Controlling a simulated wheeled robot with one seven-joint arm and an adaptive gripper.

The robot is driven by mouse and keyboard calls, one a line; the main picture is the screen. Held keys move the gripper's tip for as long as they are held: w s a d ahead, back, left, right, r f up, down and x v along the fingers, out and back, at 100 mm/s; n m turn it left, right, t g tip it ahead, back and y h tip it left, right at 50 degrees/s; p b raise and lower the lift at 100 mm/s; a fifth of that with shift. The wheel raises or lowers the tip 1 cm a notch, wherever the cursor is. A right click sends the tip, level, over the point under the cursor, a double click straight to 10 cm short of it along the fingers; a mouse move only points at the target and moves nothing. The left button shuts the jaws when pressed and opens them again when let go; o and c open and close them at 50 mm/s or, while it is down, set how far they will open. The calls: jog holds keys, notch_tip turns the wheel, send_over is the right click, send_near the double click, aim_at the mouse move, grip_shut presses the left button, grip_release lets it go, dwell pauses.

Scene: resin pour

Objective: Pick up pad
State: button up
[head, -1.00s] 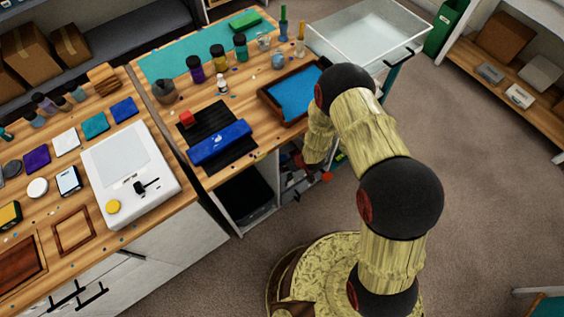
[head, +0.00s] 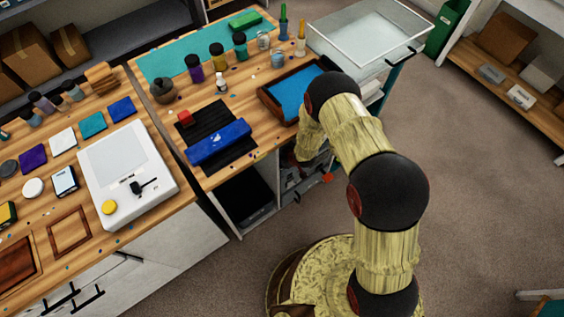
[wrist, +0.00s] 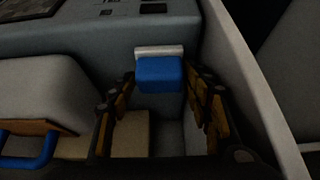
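A small blue block with a whitish strip along its far edge, which looks like the pad (wrist: 159,76), shows in the wrist view. My gripper (wrist: 160,88) has its two fingers spread, one on each side of the block. The fingertips appear close to the block's left and right edges; contact is not clear. In the head view my arm reaches down beside the wooden workbench, near the open shelf under its top. The gripper and the pad are hidden there.
In the wrist view a pale wall (wrist: 250,85) runs close along the right, and a grey rounded object (wrist: 40,92) and a blue handle-like bar (wrist: 28,160) lie left. The workbench (head: 245,102) holds bottles, a blue-filled tray (head: 263,92) and a blue roll (head: 218,142).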

jog(key=c, duration=0.8)
jog(key=shift+o, duration=0.2)
jog(key=shift+r, duration=0.45)
jog(key=r+p, duration=0.1)
jog(key=r, duration=0.2)
jog(key=shift+s+d+p, duration=0.2)
jog(key=shift+s+p, duration=0.1)
jog(key=shift+p, duration=0.1)
jog(key=s+d+p, duration=0.2)
jog(key=s+d, duration=0.7)
jog(key=s, duration=0.5)
jog(key=shift+s+d+f, duration=0.2)
jog(key=shift+d, duration=0.15)
jog(key=o, duration=0.5)
jog(key=c, duration=0.4)
